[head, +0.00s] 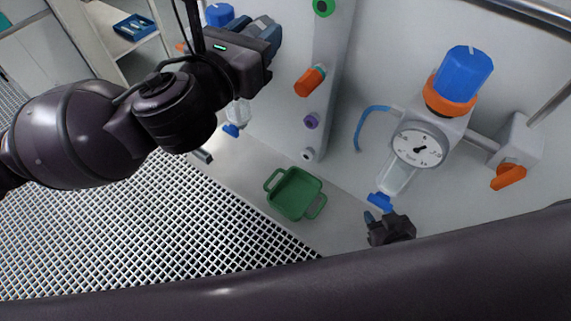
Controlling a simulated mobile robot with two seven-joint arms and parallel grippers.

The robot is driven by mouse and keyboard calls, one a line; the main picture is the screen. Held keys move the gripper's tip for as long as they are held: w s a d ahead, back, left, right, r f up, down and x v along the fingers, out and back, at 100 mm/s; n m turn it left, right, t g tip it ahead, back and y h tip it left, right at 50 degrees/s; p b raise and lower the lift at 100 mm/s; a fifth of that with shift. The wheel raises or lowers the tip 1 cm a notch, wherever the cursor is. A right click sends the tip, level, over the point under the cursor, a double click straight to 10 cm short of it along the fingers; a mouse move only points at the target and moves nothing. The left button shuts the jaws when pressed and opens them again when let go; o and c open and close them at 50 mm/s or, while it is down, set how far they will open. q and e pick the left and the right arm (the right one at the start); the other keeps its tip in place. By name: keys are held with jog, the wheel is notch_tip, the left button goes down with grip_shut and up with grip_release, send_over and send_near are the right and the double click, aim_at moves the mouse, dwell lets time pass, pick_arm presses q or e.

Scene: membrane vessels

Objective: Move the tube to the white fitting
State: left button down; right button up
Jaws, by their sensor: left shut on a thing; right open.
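A blue tube (368,120) curves out from beside the pressure gauge (419,148) and hangs down along the wall. Its lower end looks free. The white fitting (307,154) is the lowest on the grey wall strip, below a purple fitting (311,121). My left gripper (268,32) is at the upper left, well apart from the visible tube. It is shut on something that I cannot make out. My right gripper (372,222) is open, below the regulator's clear bowl and its blue drain. The gap between its fingers is hard to see.
A green tray (297,194) lies on the ledge below the fittings. An orange valve handle (311,80) and a green fitting (323,7) are higher on the strip. A blue-knobbed regulator (463,73) and another orange handle (508,176) project at right. White grating (150,235) covers the lower left.

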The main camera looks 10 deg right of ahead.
pick_arm(q)
jog(key=w+a+f+n+t+y, duration=0.1)
jog(key=a+f+y, duration=0.4)
jog(key=a, duration=0.7)
jog(key=w+a+f+n+t+y, duration=0.1)
jog(key=a+f+n+t+y, duration=0.1)
jog(key=a+f+n+y, duration=0.4)
jog(key=a+f, duration=0.3)
jog(key=a, duration=0.3)
jog(key=shift+w+n+t+b, duration=0.15)
jog(key=shift+n+t+b, duration=0.15)
jog(key=shift+t+b, duration=0.1)
jog(key=shift+d, duration=0.1)
